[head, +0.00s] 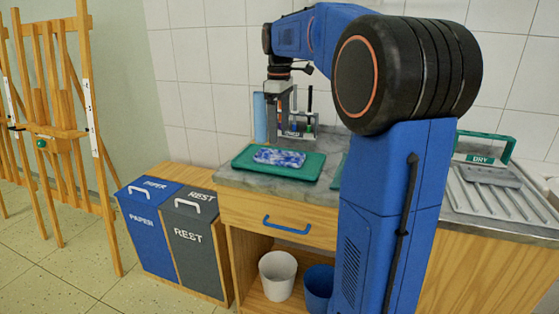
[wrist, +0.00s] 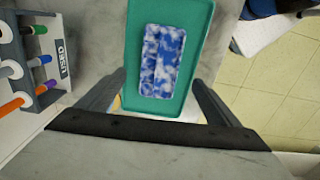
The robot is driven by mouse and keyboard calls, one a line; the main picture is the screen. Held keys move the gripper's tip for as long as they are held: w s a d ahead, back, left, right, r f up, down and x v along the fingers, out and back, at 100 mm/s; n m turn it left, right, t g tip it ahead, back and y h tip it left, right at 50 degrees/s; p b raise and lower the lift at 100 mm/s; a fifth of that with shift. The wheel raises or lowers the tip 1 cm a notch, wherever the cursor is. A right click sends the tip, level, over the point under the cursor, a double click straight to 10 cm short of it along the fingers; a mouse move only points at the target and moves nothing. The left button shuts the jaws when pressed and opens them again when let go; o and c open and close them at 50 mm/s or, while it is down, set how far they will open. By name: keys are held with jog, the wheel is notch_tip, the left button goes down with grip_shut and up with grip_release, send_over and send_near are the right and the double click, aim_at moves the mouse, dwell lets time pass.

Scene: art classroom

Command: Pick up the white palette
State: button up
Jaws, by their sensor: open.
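The white palette (head: 279,157) appears to be the flat rectangular slab heavily blotched with blue. It lies on a green tray (head: 308,174) on the grey counter. In the wrist view the palette (wrist: 162,60) is ahead of the jaws, with the green tray (wrist: 198,22) around it. My gripper (head: 281,125) hangs above the tray, pointing down. In the wrist view my gripper (wrist: 157,80) is open, with a finger on each side of the tray's near part and nothing held between them.
A rack of markers (wrist: 38,65) stands close to the left finger in the wrist view. My arm hides the counter's middle. A drying rack (head: 510,205) holds a grey flat piece (head: 490,175) at right. Paper (head: 152,235) and rest (head: 200,255) bins stand left.

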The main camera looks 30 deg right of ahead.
aim_at(279, 159)
jog(key=shift+f, duration=4.05)
jog(key=c, duration=1.2)
